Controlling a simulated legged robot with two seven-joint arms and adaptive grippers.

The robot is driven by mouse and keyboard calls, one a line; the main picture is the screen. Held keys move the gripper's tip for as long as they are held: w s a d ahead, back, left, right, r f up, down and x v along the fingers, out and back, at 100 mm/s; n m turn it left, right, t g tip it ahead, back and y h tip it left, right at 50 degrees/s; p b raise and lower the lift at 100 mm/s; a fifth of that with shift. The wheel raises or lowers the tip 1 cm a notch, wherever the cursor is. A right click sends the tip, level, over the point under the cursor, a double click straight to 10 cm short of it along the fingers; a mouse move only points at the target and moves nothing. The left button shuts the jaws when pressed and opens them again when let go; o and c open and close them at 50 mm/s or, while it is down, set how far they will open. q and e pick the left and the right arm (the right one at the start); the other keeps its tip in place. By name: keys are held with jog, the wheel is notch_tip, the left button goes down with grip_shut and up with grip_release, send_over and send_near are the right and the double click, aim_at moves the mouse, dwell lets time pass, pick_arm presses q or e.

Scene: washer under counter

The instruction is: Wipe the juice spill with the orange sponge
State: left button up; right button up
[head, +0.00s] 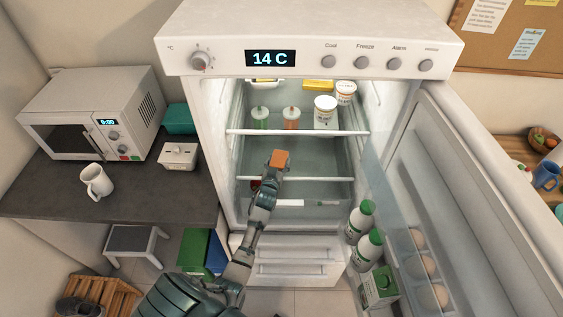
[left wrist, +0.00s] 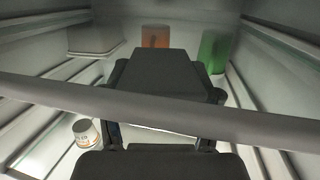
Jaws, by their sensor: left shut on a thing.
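The orange sponge (head: 280,158) is at the tip of my left gripper (head: 276,165), which is shut on it inside the open fridge, in front of the middle shelves. In the left wrist view, dark gripper parts (left wrist: 155,80) fill the middle, and the sponge cannot be made out there. A small dark red patch (head: 256,184) shows just left of the gripper at the lower shelf; I cannot tell if it is the juice spill. My arm hides part of that shelf. My right gripper is not in view.
Green and orange cups (head: 291,118) and white tubs (head: 325,107) stand on the upper shelf. White shelf edges (head: 298,132) cross the fridge. A microwave (head: 95,115) stands on the left counter.

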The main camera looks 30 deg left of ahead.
pick_arm(q)
jog(key=shift+f, duration=0.1)
jog(key=shift+w+d, duration=0.3)
jog(key=shift+d, duration=0.4)
jog(key=shift+w, duration=0.1)
jog(key=shift+w+d, duration=0.4)
jog(key=shift+d, duration=0.3)
jog(key=shift+a, duration=0.1)
jog(key=shift+s+a, duration=0.35)
jog(key=shift+a, duration=0.15)
jog(key=shift+s+a, duration=0.1)
jog(key=shift+a, duration=0.05)
